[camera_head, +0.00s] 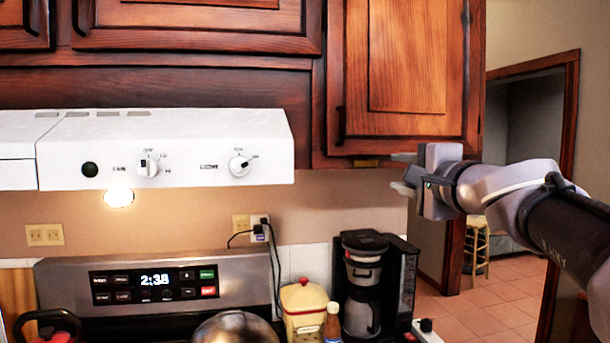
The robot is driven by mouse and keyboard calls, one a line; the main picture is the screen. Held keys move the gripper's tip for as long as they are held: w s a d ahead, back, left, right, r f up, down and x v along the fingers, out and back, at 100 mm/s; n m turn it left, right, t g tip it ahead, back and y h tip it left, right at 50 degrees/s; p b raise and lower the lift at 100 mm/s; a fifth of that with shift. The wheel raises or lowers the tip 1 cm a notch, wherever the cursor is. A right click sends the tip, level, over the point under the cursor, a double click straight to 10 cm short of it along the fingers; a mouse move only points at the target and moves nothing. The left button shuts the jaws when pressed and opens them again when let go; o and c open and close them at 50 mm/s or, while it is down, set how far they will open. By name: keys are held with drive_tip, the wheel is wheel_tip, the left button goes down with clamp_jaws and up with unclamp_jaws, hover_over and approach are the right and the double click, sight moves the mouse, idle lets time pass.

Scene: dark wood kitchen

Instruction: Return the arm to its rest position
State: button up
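My gripper (404,172) is at the right of the head view, at the end of my arm, which comes in from the right edge. Nothing shows between the fingers. I cannot tell how far the gripper is from the cabinet.
A white range hood (170,180) hangs at the left above a stove panel (155,280). A coffee maker (362,300), a yellow canister (303,310) and a metal lid or pot (235,328) stand below. A doorway with a stool (478,245) opens at the right.

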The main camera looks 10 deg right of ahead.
drive_tip(key=s+a+f+n+g+y, duration=0.1)
drive_tip(key=s+a+f+n+g, duration=0.3)
drive_tip(key=s+a+f, duration=0.5)
drive_tip(key=s+a+f+n+g+y, duration=0.25)
drive_tip(key=s+a+f+n, duration=0.35)
drive_tip(key=f, duration=0.5)
drive_tip(key=s+a+f+n+g+h, duration=0.1)
drive_tip(key=s+f+g, duration=0.4)
drive_tip(key=s+f, duration=0.9)
wheel_tip(320, 180, down, 4)
drive_tip(key=shift+s+a+r+n+g+h, duration=0.25)
drive_tip(key=shift+a+n+g+h, duration=0.1)
drive_tip(key=shift+n+h, duration=0.55)
drive_tip(key=shift+c, duration=0.6)
